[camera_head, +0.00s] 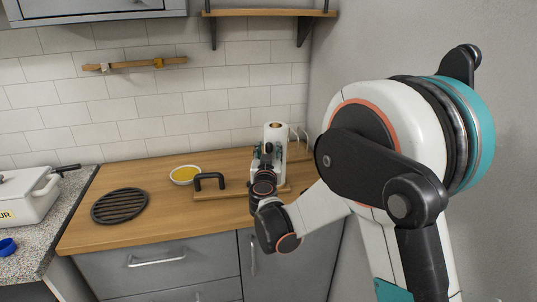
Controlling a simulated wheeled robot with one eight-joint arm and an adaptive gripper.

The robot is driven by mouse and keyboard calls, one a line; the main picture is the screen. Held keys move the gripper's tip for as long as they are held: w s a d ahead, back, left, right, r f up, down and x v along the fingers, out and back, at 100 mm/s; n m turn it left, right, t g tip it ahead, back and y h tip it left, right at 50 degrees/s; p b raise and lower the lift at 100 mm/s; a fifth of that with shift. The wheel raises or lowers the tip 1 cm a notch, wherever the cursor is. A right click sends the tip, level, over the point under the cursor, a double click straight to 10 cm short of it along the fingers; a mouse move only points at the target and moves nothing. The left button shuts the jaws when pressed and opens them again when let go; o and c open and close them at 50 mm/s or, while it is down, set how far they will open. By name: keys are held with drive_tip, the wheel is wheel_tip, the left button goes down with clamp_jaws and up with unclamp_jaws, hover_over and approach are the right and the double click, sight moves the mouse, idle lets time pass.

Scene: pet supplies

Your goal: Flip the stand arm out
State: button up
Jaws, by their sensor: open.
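My gripper (267,155) hangs over the right part of the counter, in front of a white paper roll (275,129) that stands upright. The gripper is open, and I see nothing held in it. A low wooden board (236,193) lies on the counter, partly hidden behind my gripper and wrist. A black bracket-shaped handle (209,178) stands up at the board's left part, left of my gripper and apart from it. I cannot tell for certain which part is the stand arm; it may be this black piece or something hidden behind my gripper.
A bowl with yellow contents (185,175) and a black round trivet (119,206) are on the wooden counter (150,228) to the left. A white wire rack (303,137) stands near the right wall. The counter's front strip is clear.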

clamp_jaws()
